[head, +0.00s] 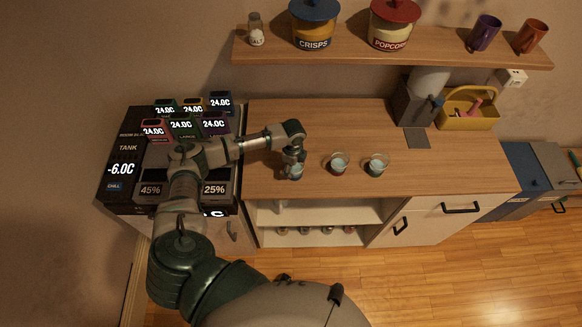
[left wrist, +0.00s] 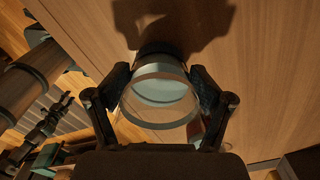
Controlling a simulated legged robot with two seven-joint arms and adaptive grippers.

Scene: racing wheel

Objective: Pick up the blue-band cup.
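Three clear cups are on or at the wooden counter. The leftmost cup (head: 296,174) is between the fingers of my left gripper (head: 292,166) and looks bluish low down. In the left wrist view this cup (left wrist: 160,97) is a clear glass with pale contents and a dark far end. The finger pads of my left gripper (left wrist: 161,90) press against both its sides. I cannot tell if it is off the counter. The middle cup (head: 339,163) and right cup (head: 376,166) stand apart from the gripper. Band colours are too small to tell. My right gripper is not in view.
A black drinks machine (head: 125,150) with lit panels stands left of the counter (head: 330,120). A grey dispenser (head: 412,104) and a yellow basket (head: 468,108) stand at the back right. A shelf (head: 350,48) above holds canisters and mugs. The counter's middle back is clear.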

